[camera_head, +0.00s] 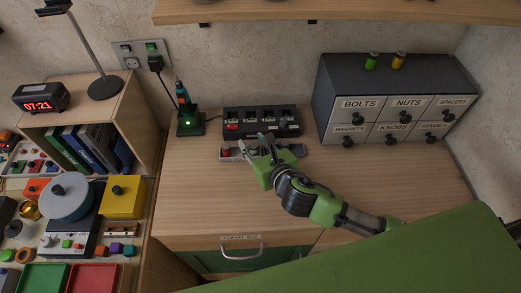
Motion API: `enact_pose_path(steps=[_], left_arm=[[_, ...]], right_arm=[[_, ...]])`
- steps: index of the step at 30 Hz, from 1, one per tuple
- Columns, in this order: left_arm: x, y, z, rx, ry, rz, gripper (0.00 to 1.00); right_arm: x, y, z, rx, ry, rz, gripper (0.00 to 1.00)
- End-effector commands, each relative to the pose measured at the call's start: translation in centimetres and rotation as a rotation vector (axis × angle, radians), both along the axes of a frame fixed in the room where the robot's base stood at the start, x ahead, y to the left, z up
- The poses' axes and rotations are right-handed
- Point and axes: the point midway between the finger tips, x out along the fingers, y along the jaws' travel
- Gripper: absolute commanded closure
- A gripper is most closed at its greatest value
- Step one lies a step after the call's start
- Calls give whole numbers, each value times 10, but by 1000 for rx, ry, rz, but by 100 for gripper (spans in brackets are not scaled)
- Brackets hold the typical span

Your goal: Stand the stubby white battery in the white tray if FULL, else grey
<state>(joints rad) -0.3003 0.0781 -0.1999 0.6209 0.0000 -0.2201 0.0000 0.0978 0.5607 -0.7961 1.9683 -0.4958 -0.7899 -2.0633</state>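My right gripper (261,146) reaches in from the right over the front of a black charger unit (262,121) at the back of the desk. Its fingertips are small here, and I cannot tell if they are open or shut, or hold anything. The charger has several bays with small labels and a red light at its left end. A pale tray (242,153) lies in front of the charger, partly hidden by the gripper, with a red item at its left. A grey part shows right of the gripper. I cannot make out the stubby white battery. My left gripper is not in view.
A grey drawer cabinet (389,95) stands at the right, with a green cylinder (372,61) and a yellow one (398,60) on top. A green-lit stand (190,122) is left of the charger. The desk (210,200) is clear in front. A cluttered bench is at the left.

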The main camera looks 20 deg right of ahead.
Motion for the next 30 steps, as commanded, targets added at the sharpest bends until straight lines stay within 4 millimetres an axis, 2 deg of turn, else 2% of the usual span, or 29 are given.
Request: enact_pose_path(steps=[5,12,18,24,30], left_arm=[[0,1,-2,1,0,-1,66],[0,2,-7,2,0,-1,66],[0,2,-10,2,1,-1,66],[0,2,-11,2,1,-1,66],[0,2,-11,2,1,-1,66]], right_arm=[[-23,-4,7,-3,3,3,67],[-67,-12,25,0,3,3,67],[-95,-18,38,-1,2,2,67],[-106,-21,44,0,2,1,67],[-107,-21,45,0,1,1,67]])
